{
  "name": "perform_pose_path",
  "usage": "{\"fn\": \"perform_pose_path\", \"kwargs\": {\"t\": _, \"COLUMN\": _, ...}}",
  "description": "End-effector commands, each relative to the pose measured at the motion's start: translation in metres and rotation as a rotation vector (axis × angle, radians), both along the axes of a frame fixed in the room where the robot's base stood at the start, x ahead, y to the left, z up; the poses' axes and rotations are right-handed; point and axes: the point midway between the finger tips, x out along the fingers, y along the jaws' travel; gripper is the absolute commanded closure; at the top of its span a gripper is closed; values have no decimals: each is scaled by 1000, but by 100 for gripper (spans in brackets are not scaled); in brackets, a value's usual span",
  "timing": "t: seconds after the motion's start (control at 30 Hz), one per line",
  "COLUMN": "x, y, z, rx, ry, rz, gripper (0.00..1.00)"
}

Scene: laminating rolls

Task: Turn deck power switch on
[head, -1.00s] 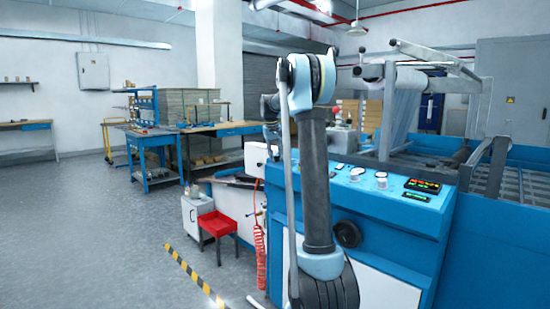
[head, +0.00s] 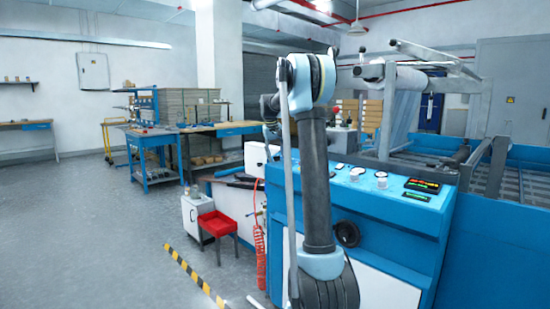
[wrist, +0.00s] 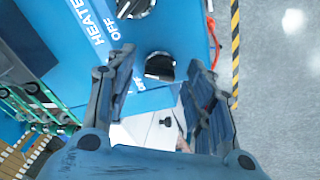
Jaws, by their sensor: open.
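The blue machine's sloped control panel (head: 400,203) is at the right in the head view, with several round knobs and red-green displays. In the wrist view, a dark round knob (wrist: 160,66) with a pale top sits on the blue panel between my fingertips, apart from them. A second knob (wrist: 135,7) lies at the top edge, beside a label reading HEATER and OFF. Which knob is the deck power switch I cannot tell; the lower label is mostly hidden by a finger. My gripper (wrist: 157,63) is open and empty. In the head view my arm hides much of the panel's left side.
A red seat or bin (head: 220,222) and a coiled red hose (head: 260,255) stand left of the machine. Yellow-black floor tape (head: 195,277) marks the floor. The grey floor at the left is clear. Workbenches (head: 220,130) stand behind.

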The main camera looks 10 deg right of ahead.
Motion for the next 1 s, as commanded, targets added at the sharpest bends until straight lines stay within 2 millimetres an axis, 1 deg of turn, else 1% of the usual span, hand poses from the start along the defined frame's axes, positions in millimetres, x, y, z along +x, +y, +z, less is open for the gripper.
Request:
{"fn": "perform_pose_path", "kwargs": {"t": 0.17, "x": -3, "y": 2, "z": 12, "rx": 0, "ry": 0, "rz": 1, "gripper": 52}}
{"fn": "perform_pose_path", "kwargs": {"t": 0.27, "x": -7, "y": 5, "z": 28, "rx": 0, "ry": 0, "rz": 1, "gripper": 52}}
{"fn": "perform_pose_path", "kwargs": {"t": 0.5, "x": -18, "y": 13, "z": 72, "rx": 0, "ry": 0, "rz": 1, "gripper": 52}}
{"fn": "perform_pose_path", "kwargs": {"t": 0.7, "x": -25, "y": 17, "z": 100, "rx": 0, "ry": 1, "rz": 0, "gripper": 52}}
{"fn": "perform_pose_path", "kwargs": {"t": 0.83, "x": -27, "y": 19, "z": 110, "rx": 0, "ry": 1, "rz": 0, "gripper": 52}}
{"fn": "perform_pose_path", "kwargs": {"t": 1.0, "x": -28, "y": 20, "z": 113, "rx": 0, "ry": 1, "rz": 0, "gripper": 52}}
